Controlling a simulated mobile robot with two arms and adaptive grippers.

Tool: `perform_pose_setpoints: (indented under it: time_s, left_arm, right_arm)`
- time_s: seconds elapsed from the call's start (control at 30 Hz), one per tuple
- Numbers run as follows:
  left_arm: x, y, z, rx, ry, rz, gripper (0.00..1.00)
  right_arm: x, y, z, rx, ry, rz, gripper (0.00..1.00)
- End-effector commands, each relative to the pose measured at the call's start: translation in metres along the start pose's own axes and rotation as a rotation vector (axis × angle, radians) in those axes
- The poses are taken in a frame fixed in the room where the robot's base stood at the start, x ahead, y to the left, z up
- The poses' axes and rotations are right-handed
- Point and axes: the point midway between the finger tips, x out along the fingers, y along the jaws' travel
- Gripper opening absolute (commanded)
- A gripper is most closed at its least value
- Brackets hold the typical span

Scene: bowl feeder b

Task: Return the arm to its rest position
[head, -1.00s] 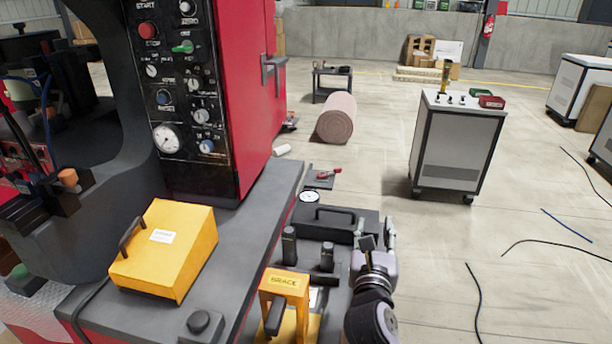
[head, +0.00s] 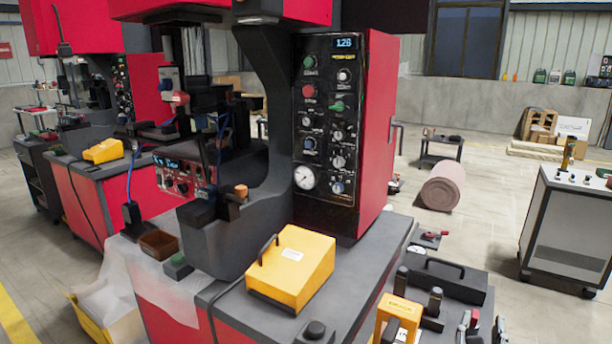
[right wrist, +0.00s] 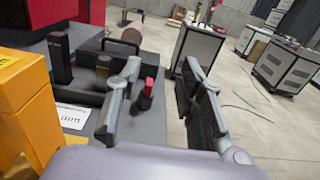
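My right gripper (head: 480,328) shows at the bottom edge of the head view, partly cut off, beside the dark bench top. In the right wrist view the right gripper (right wrist: 160,75) has its two dark fingers spread apart, with nothing held between them. The floor and a piece of the bench show through the gap. My left gripper is not in view.
An orange block (head: 399,312), upright black posts (head: 434,300) and a black handled case (head: 445,278) crowd the bench beside the gripper. A yellow handled box (head: 291,266) sits before the red machine (head: 376,130). A grey cabinet (head: 568,225) stands right; floor between is clear.

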Motion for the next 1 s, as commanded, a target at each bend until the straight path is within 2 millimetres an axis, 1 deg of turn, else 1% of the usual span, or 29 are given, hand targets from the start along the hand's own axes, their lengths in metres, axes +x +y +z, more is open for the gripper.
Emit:
perform_pose_setpoints:
  time_s: [0.03, 0.13, 0.27, 0.47, 0.57, 0.67, 0.73, 0.77, 0.8, 0.87, 0.9, 0.97, 1.0]
  left_arm:
    - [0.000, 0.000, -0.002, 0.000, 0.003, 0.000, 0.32]
    - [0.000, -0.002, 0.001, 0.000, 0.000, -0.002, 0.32]
    - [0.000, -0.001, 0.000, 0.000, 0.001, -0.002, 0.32]
    - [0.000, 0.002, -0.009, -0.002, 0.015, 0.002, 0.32]
    - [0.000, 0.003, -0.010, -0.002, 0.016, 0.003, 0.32]
    - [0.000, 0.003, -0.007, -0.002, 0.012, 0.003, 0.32]
    - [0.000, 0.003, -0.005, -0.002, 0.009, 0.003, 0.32]
    - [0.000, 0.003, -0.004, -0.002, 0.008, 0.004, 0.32]
    - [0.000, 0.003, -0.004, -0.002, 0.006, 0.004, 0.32]
    - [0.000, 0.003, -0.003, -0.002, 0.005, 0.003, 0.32]
    - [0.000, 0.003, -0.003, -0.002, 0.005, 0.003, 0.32]
    - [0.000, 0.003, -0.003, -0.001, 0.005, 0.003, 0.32]
    - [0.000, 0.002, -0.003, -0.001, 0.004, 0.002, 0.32]
  right_arm:
    - [0.000, 0.000, 0.000, 0.000, 0.000, 0.000, 0.36]
    - [-0.004, 0.001, 0.013, -0.067, -0.064, 0.012, 0.36]
    - [-0.009, 0.004, 0.028, -0.154, -0.146, 0.030, 0.36]
    - [-0.025, 0.017, 0.056, -0.341, -0.304, 0.072, 0.36]
    - [-0.037, 0.029, 0.070, -0.468, -0.403, 0.105, 0.36]
    - [-0.055, 0.046, 0.082, -0.627, -0.518, 0.151, 0.36]
    - [-0.072, 0.063, 0.087, -0.770, -0.613, 0.196, 0.36]
    - [-0.081, 0.072, 0.087, -0.839, -0.657, 0.222, 0.36]
    - [-0.094, 0.085, 0.086, -0.946, -0.722, 0.261, 0.36]
    - [-0.117, 0.107, 0.076, -1.122, -0.822, 0.333, 0.36]
    - [-0.132, 0.120, 0.066, -1.246, -0.887, 0.387, 0.36]
    - [-0.153, 0.137, 0.044, -1.428, -0.975, 0.475, 0.36]
    - [-0.167, 0.145, 0.025, -1.550, -1.027, 0.540, 0.36]
